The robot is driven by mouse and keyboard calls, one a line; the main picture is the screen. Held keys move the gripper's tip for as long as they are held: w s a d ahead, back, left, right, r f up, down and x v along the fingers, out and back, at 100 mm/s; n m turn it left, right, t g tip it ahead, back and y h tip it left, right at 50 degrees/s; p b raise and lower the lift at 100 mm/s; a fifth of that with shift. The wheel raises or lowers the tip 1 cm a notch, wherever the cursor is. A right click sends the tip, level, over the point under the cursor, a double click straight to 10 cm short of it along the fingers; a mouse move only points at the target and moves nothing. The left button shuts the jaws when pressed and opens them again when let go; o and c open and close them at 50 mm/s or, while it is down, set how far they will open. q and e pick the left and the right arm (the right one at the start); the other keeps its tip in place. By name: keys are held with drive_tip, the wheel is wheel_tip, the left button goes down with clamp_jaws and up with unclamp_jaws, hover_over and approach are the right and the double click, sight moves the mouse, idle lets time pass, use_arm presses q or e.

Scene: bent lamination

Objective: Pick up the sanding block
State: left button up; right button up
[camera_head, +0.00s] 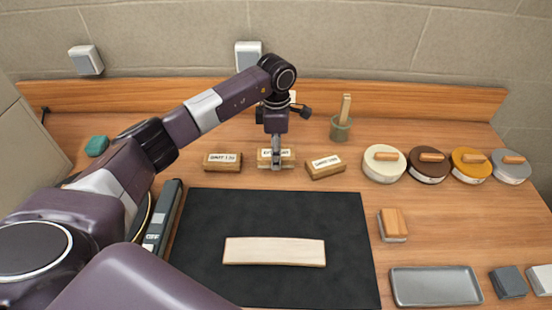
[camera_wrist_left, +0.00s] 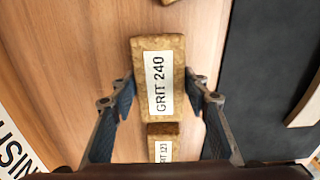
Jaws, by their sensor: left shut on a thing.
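My left gripper (camera_head: 277,163) is over the middle one of three tan sanding blocks behind the dark mat. It is shut on this sanding block (camera_head: 264,163), with one finger on each side. In the left wrist view, the held block (camera_wrist_left: 142,85) has a white label reading GRIT 240 and sits between the fingertips (camera_wrist_left: 165,88). The left block (camera_head: 222,168) also shows in the wrist view (camera_wrist_left: 163,130), its label partly hidden. The right block (camera_head: 325,173) stands slightly turned. I cannot tell whether the held block is clear of the table. My right gripper is not in view.
A pale curved strip (camera_head: 274,252) lies on the dark mat (camera_head: 210,215). Round lidded tins (camera_head: 381,174) and a pot with a brush (camera_head: 340,130) stand at the back right. A wood-topped block (camera_head: 393,224) and a grey tray (camera_head: 435,287) are right of the mat.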

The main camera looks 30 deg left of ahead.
use_arm(q)
wheel_tip(320, 180, up, 18)
drive_tip(key=b, duration=0.2)
drive_tip(key=shift+b, duration=0.4)
